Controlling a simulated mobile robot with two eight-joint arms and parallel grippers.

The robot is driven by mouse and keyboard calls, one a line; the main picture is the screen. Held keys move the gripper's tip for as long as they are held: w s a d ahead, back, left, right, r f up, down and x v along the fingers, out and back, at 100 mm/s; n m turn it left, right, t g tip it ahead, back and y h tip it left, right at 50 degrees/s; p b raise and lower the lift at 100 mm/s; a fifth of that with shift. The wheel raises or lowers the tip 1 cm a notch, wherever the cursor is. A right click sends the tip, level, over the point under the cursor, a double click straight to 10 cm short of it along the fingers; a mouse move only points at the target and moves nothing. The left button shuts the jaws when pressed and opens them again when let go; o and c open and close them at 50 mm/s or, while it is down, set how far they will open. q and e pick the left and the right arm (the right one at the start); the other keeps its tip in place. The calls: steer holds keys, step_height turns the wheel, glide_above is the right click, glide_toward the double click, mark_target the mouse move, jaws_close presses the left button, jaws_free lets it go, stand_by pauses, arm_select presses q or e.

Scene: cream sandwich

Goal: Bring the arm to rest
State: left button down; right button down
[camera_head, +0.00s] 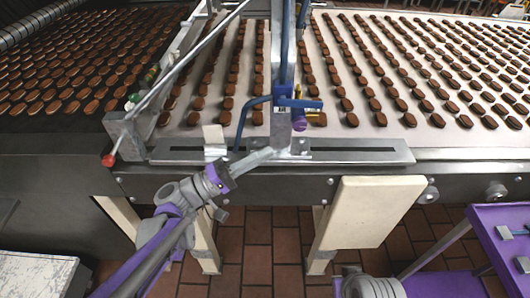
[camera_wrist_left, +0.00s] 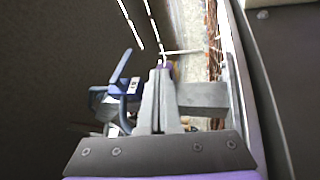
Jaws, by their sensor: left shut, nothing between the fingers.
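My left arm (camera_head: 160,235) comes in from the lower left, purple and grey. It reaches up and right to the front edge of the conveyor machine. My left gripper (camera_head: 268,153) has its fingers shut with nothing between them. In the head view the fingertips are close to the metal bracket (camera_head: 296,147) below the blue device; I cannot tell whether they touch it. In the left wrist view the closed fingers (camera_wrist_left: 160,78) point away from the camera, with blue parts (camera_wrist_left: 126,88) to their left. My right gripper does not show.
A blue device (camera_head: 297,103) with a purple knob stands on a metal rail (camera_head: 358,151). Rows of brown biscuits lie on the belts behind. A red-tipped lever (camera_head: 108,160) is at left, a beige panel (camera_head: 366,212) at right, and a purple cart (camera_head: 500,222) at far right. Tiled floor lies below.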

arm_select(q)
steer(key=shift+d, duration=0.1)
steer(key=s+a+f+m+g+y+p, duration=0.2)
steer(key=s+f+g+y+p, duration=0.2)
steer(key=s+f+y+p, duration=0.5)
steer(key=s+a+y, duration=0.5)
steer(key=a, duration=0.2)
steer(key=s+a+m+t+y+p, duration=0.1)
steer(key=s+a+y, duration=0.3)
steer(key=a, duration=0.3)
steer(key=shift+s+a+f+y+p, duration=0.2)
steer(key=shift+s+a+y+p, duration=0.15)
steer(key=shift+y, duration=0.45)
